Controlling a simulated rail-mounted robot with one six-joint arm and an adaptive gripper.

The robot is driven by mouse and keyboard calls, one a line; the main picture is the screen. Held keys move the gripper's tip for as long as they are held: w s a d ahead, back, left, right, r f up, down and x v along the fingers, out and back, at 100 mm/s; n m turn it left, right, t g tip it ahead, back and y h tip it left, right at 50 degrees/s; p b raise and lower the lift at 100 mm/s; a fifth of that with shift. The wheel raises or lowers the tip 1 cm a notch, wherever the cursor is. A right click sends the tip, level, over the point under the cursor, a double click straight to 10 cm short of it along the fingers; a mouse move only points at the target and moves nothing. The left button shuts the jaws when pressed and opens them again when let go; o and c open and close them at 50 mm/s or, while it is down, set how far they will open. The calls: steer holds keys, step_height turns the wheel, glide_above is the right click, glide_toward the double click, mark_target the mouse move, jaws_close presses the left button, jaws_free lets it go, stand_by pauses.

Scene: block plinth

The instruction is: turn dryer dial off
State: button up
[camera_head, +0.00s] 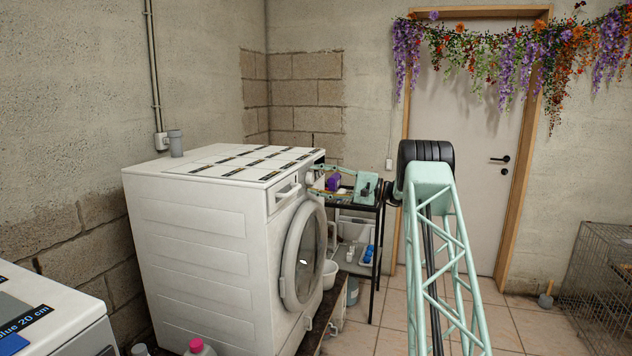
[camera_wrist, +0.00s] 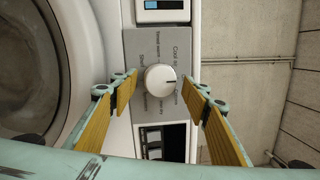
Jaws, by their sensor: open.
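The dryer (camera_head: 200,240) is a white front-loader with a round door at the left of the room. Its dial (camera_wrist: 160,80) is a round white knob with a dark pointer line, set on a grey panel (camera_wrist: 135,48) with printed labels around it. My gripper (camera_wrist: 158,82) is open, with one yellow-padded finger on each side of the dial in the wrist view. I cannot tell whether either finger touches it. In the head view my gripper (camera_head: 316,180) is at the dryer's upper front corner. The dial's pointer lies near its top edge in the wrist view.
A dark shelf rack (camera_head: 376,240) with a purple box (camera_head: 333,183) and blue bottles stands behind my gripper. A second white machine (camera_head: 60,320) is at the near left. A wire cage (camera_head: 600,285) is at the right. Tiled floor before the door (camera_head: 465,140) looks clear.

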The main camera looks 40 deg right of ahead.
steer(key=v, duration=1.1)
steer(key=shift+s+d, duration=0.25)
steer(key=shift+s, duration=0.1)
steer(key=shift+r, duration=0.1)
stand_by(0.4)
